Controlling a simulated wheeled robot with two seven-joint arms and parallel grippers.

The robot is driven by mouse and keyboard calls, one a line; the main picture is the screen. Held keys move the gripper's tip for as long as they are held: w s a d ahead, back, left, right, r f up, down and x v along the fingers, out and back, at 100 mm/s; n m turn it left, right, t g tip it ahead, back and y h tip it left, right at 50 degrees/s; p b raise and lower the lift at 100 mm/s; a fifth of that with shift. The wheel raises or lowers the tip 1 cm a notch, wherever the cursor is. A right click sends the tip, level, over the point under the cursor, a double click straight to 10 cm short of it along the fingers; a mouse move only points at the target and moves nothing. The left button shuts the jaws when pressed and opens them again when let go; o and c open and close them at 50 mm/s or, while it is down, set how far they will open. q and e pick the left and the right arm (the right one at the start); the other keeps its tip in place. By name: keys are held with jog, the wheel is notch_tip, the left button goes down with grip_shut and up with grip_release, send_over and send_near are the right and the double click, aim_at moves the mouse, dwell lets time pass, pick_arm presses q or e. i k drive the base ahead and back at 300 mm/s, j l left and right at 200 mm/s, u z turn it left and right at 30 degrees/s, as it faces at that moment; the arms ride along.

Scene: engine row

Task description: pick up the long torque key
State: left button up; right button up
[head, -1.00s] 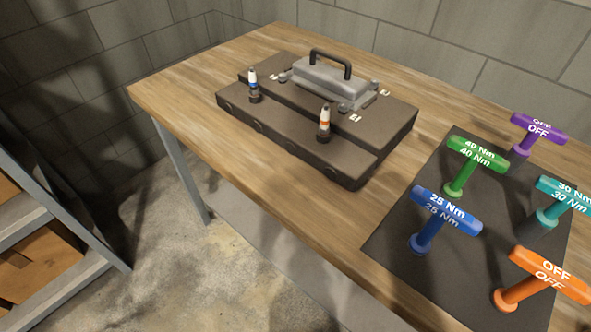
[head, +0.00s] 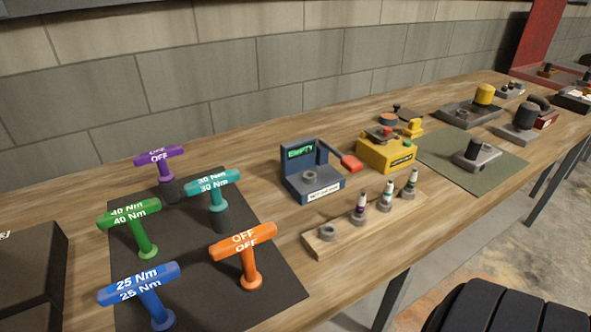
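Several T-handled keys stand upright on a dark mat (head: 270,290) at the left of the bench: a purple one (head: 160,158) marked OFF, a green one (head: 130,215) marked 40 Nm, a teal one (head: 212,186) marked 30 Nm, a blue one (head: 140,283) marked 25 Nm and an orange one (head: 245,241) marked OFF. The purple and teal keys have dark lower parts. None carries a visible "long" label, and I cannot tell which is the long torque key. Neither of my grippers is in view.
A green mat (head: 500,172) lies farther right. A dark case (head: 25,265) is at left, a black ribbed object (head: 500,312) below right.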

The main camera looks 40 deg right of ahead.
aim_at(219, 208)
jog(key=z, duration=0.9)
jog(key=u, duration=1.6)
jog(key=z, duration=1.6)
